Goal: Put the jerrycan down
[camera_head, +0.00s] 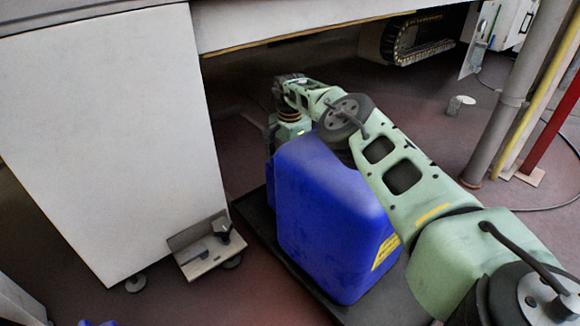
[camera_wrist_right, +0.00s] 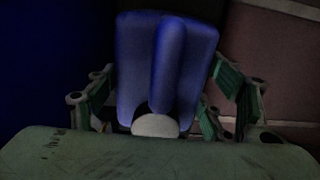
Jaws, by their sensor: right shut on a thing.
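A blue jerrycan (camera_head: 325,220) with a yellow label stands upright on a dark flat base in the head view. My right arm reaches over it from the lower right. My right gripper (camera_head: 288,128) is at its far upper left corner, its fingertips hidden. In the right wrist view, a blue jerrycan top (camera_wrist_right: 135,60) with a raised handle and a white cap (camera_wrist_right: 155,125) lies between the fingers of my right gripper (camera_wrist_right: 165,95), which is shut on it. I cannot tell whether both views show the same jerrycan. My left gripper is not in view.
The dark base (camera_head: 266,235) lies on the reddish floor. A large white cabinet (camera_head: 110,130) stands close on the left, with a metal foot bracket (camera_head: 200,250). A pale beam (camera_head: 280,22) runs overhead. Grey, yellow and red posts (camera_head: 500,130) stand at right. Floor near the posts is fairly open.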

